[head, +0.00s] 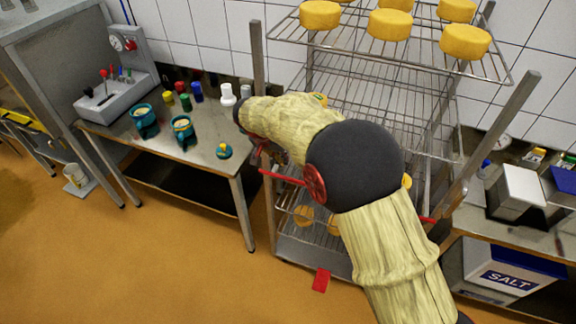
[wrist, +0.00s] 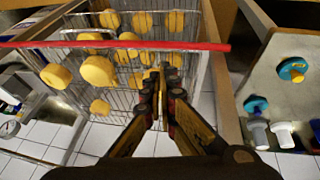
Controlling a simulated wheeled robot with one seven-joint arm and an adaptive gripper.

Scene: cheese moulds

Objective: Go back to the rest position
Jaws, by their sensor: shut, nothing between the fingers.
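My gripper (wrist: 162,85) shows in the wrist view with its fingers together and nothing between them. It points toward the wire rack (wrist: 205,72) with yellow cheeses, and I see no contact, though depth is hard to judge. In the head view my pale, padded arm rises from the lower right and bends left in front of the rack (head: 258,60). The fingers are not clear there, hidden or lost near the arm's far end.
A steel table (head: 205,150) with teal moulds (head: 145,121) and bottles stands left. A SALT box (head: 508,280) is at right. Orange floor (head: 150,260) is clear at front left.

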